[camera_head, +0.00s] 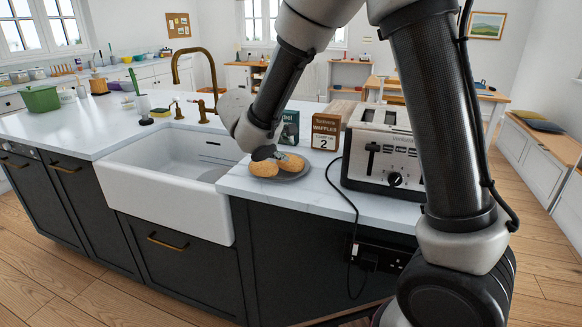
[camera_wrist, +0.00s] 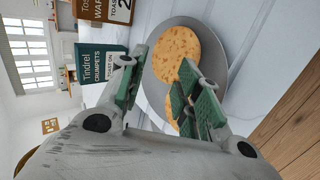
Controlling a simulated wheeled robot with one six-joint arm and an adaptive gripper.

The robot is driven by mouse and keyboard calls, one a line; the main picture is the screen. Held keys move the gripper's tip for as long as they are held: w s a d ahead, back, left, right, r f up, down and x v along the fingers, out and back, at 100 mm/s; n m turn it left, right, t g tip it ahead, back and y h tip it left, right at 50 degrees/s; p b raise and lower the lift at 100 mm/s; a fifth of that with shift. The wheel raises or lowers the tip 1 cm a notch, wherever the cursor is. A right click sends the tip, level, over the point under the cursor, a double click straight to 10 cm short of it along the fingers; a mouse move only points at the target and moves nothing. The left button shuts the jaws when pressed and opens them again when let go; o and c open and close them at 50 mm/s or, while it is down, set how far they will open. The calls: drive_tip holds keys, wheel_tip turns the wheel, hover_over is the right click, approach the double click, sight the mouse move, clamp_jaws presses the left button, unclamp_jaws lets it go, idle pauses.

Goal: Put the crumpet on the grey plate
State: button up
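The grey plate (camera_head: 292,178) lies on the white worktop near its front edge, left of the toaster. Two round golden-brown crumpets rest on it, one at the left (camera_head: 263,168) and one at the right (camera_head: 291,162). In the wrist view one crumpet (camera_wrist: 172,54) shows almost whole on the plate (camera_wrist: 152,84). The other (camera_wrist: 171,112) is mostly hidden by a finger. My gripper (camera_wrist: 160,90) is open, its green-padded fingers apart over the plate's edge with nothing held between them. In the head view my gripper (camera_head: 268,152) is just above the plate, partly hidden.
A silver toaster (camera_head: 384,150) stands right of the plate, its black cord hanging over the front edge. A white sink (camera_head: 165,190) is at the left.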

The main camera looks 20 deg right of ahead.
drive_tip(key=v, duration=0.2)
drive_tip(key=shift+s+a+r, duration=0.15)
wheel_tip(320, 180, up, 8)
drive_tip(key=s+a, duration=0.2)
drive_tip(key=s+d+f+m+g+y, duration=0.15)
drive_tip(key=s+d+f+g, duration=0.35)
drive_tip(key=s+d, duration=0.55)
drive_tip(key=s+d+r+m+t+y, duration=0.1)
drive_tip(key=s+d+m, duration=0.3)
drive_tip(key=s, duration=0.5)
drive_tip(key=s+d+r+m+y, duration=0.3)
drive_tip(key=s+d, duration=0.3)
drive_tip(key=s, duration=0.3)
drive_tip(key=shift+s+d+r+m+t+y, duration=0.25)
drive_tip(key=shift+r+m+t+y, duration=0.2)
drive_tip(key=shift+m, duration=0.3)
